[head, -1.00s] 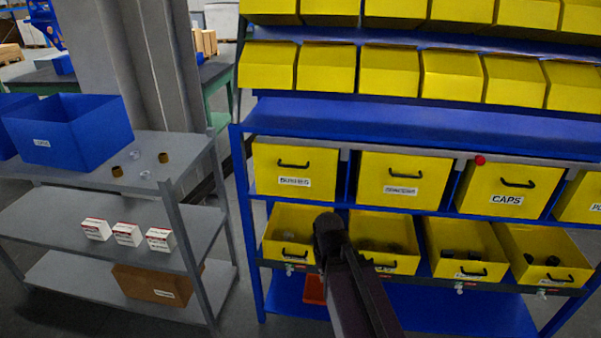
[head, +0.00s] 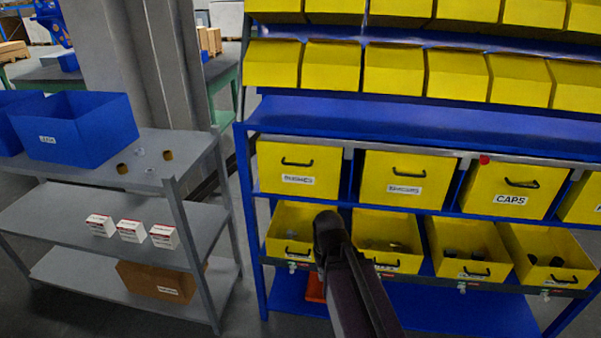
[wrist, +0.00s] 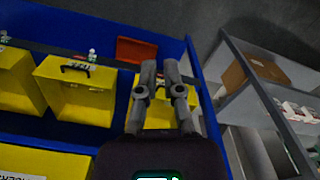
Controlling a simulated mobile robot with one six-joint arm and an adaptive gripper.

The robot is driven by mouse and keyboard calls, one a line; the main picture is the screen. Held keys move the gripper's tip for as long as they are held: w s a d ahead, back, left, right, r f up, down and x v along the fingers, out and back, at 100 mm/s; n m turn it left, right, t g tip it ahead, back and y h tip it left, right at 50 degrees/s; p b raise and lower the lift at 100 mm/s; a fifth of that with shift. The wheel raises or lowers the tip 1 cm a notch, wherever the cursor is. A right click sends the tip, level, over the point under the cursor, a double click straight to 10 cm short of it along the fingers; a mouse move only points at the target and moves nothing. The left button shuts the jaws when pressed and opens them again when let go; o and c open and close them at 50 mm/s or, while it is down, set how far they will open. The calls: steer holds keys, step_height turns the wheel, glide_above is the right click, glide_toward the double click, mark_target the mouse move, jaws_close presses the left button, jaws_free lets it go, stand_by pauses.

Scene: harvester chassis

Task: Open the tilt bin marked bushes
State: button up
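The tilt bin marked bushes (head: 298,170) is the leftmost yellow bin of the upper bin row on the blue rack in the head view. Its front looks upright and closed, with a black handle (head: 297,162) above a white label. My arm (head: 345,270) rises in front of the lower bins, and its dark end is below and right of this bin. My gripper (wrist: 160,66) shows in the wrist view with its two fingers close together and nothing seen between them. It is apart from the handle, over the lower bins and shelf.
Other yellow bins, one marked CAPS (head: 512,188), stand to the right. Open bins (head: 292,225) with handles line the row below. An orange-red bin (wrist: 135,50) lies on the low shelf. A grey shelf unit (head: 150,190) with a blue crate (head: 75,130) stands left.

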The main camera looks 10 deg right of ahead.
steer(key=o, duration=0.3)
steer(key=shift+w, duration=0.15)
steer(key=shift+o, duration=0.2)
steer(key=n+t+h+p, duration=0.2)
steer(key=n+t+h, duration=0.8)
steer(key=t+h, duration=0.15)
glide_toward(295, 165)
steer(key=s+a, duration=0.2)
steer(key=s, duration=0.1)
steer(key=shift+w+d+r+y, duration=0.15)
steer(key=shift+w+r+y, duration=0.1)
steer(key=shift+r, duration=0.15)
steer(key=shift+d+b, duration=0.1)
steer(key=shift+b, duration=0.2)
steer(key=shift+b+x, duration=1.2)
steer(key=shift+x, duration=5.65)
steer(key=shift+w, duration=0.1)
steer(key=shift+c, duration=0.2)
